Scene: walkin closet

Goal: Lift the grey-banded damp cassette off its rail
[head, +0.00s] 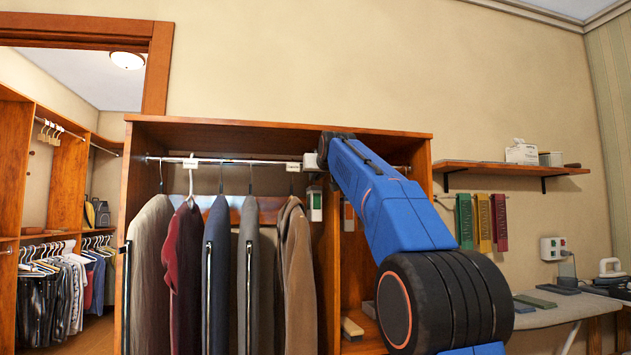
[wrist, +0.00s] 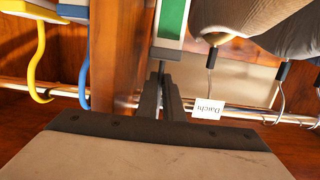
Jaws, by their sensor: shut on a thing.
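A slim pale cassette with a green panel hangs below the rail in the head view (head: 314,205), right of the brown coat. It also shows in the wrist view (wrist: 172,18), cut off by the top edge. My gripper (wrist: 167,88) is shut on its thin dark hanging stem, close to its pale end. In the head view my gripper (head: 313,172) is at rail height, partly hidden by my arm. I cannot make out a grey band clearly. A similar cassette with a red panel (head: 348,215) hangs to the right, beyond the upright.
The metal rail (head: 240,161) crosses beside my gripper. Several jackets (head: 250,260) hang close on the left, with a name tag (wrist: 207,108) on the rail. A wooden upright (wrist: 115,60) and yellow (wrist: 38,55) and blue (wrist: 84,85) hooks are on the other side.

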